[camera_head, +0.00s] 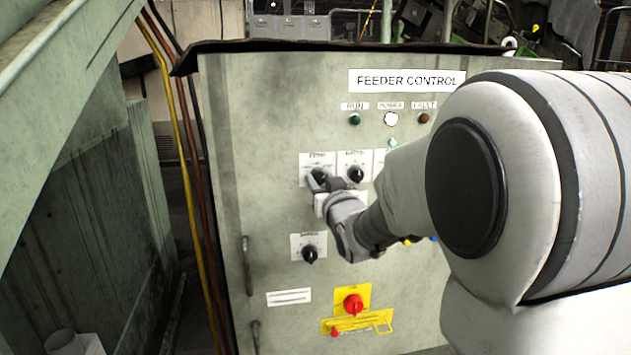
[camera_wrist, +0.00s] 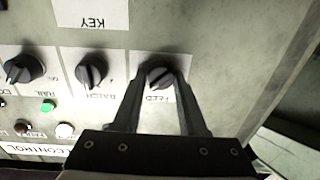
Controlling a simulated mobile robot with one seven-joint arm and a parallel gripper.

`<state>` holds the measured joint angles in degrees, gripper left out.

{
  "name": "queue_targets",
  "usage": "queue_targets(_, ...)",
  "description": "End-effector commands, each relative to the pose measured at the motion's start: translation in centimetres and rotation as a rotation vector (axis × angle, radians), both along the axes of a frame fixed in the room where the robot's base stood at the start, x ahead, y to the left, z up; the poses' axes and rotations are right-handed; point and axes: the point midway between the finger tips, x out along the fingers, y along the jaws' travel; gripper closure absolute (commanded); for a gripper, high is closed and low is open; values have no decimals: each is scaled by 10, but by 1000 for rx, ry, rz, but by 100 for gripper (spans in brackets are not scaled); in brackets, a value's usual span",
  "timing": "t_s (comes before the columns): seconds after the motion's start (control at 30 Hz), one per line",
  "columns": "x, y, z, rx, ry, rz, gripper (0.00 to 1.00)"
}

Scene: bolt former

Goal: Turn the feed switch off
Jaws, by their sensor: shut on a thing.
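The feed switch (camera_head: 319,175) is a black rotary knob on a white label at the upper left of the feeder control panel (camera_head: 275,110). In the wrist view, upside down, the feed knob (camera_wrist: 158,76) shows above the word FEED. My gripper (camera_head: 317,185) is at this knob, its two fingers (camera_wrist: 160,84) on either side of it and shut on it. The gripper hides part of the knob in the head view. The knob's exact pointer direction is hard to tell.
The batch knob (camera_head: 355,174) stands close on the right. Another black knob (camera_head: 310,253) is below, and a red knob on a yellow plate (camera_head: 352,303) is lower still. Door handles (camera_head: 247,265) stick out at the left edge. Hoses (camera_head: 190,180) run beside the cabinet.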

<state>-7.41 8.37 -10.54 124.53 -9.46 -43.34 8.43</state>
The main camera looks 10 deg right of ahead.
Motion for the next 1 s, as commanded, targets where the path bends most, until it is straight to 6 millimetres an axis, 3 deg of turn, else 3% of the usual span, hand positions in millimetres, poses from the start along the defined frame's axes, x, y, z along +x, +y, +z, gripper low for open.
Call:
queue_targets(0.37,0,0,-3,-99,0,0,100)
queue_targets(1.0,0,1,-3,-604,0,0,100)
